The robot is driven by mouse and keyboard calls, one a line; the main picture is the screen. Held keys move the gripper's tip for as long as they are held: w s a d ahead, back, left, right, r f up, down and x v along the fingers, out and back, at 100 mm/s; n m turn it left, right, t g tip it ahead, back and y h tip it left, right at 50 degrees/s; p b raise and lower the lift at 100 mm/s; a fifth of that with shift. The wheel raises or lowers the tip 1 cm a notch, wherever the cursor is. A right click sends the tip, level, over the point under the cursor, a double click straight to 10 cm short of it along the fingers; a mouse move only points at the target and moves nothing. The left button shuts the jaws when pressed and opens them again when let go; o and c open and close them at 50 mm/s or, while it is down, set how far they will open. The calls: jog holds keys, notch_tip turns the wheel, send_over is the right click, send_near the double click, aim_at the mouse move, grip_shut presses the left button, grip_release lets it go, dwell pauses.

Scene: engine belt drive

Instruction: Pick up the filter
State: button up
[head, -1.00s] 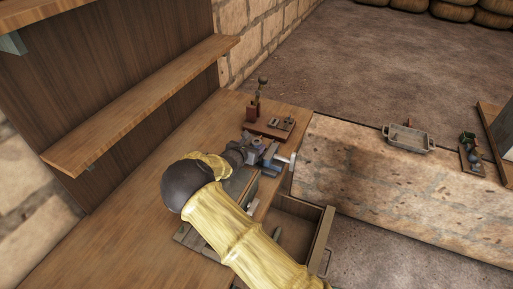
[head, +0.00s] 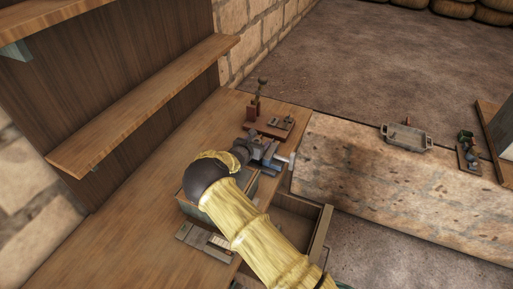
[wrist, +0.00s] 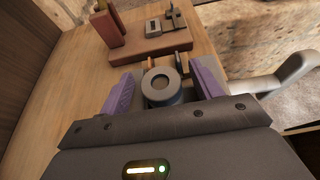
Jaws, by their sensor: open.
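A short round grey cylinder with a pale ring and a dark centre on top, which looks like the filter (wrist: 161,86), stands in the middle of the wrist view. My gripper (wrist: 163,92) is open, with one purple finger on each side of it. Gaps show between the fingers and the cylinder, more clearly on the left.
A reddish-brown stand with a wooden base (head: 270,125) sits beyond the gripper on the bench (head: 130,205). A box (head: 243,196) is under my forearm, and an open drawer (head: 318,235) juts out below. A shelf (head: 150,98) runs along the left. The bench's left side is clear.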

aim_at(257, 141)
jog(key=c, duration=1.1)
jog(key=shift+r, duration=0.1)
jog(key=shift+c, duration=0.2)
notch_tip(257, 141, up, 18)
jog(key=p, duration=0.9)
